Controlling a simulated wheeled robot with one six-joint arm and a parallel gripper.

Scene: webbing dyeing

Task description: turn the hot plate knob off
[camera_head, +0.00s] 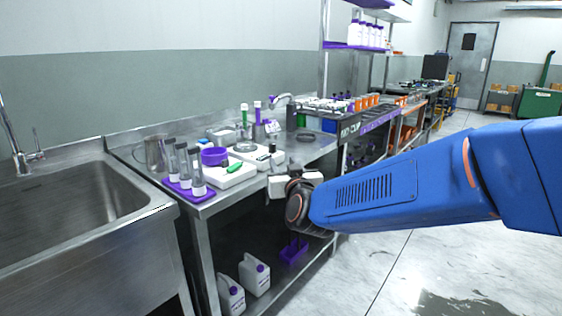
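Two low white units stand near the front edge of the steel bench. The nearer unit (222,180) carries a purple ring or bowl (214,156) and a green item (236,168) at its front right. The other white unit (262,165), just behind to the right, has a round pale top plate (244,146) and a small dark part (272,148) at its right. I cannot tell which small part is the hot plate knob. My gripper (296,180) is just off the bench's front edge, right of both units. Its two white fingers are apart, with nothing seen between them.
A purple rack with grey tubes (184,183) and a metal jug (153,154) stand left of the units. A steel sink (70,208) is at far left. White jugs (254,274) sit on the lower shelf. Open floor (385,270) lies to the right.

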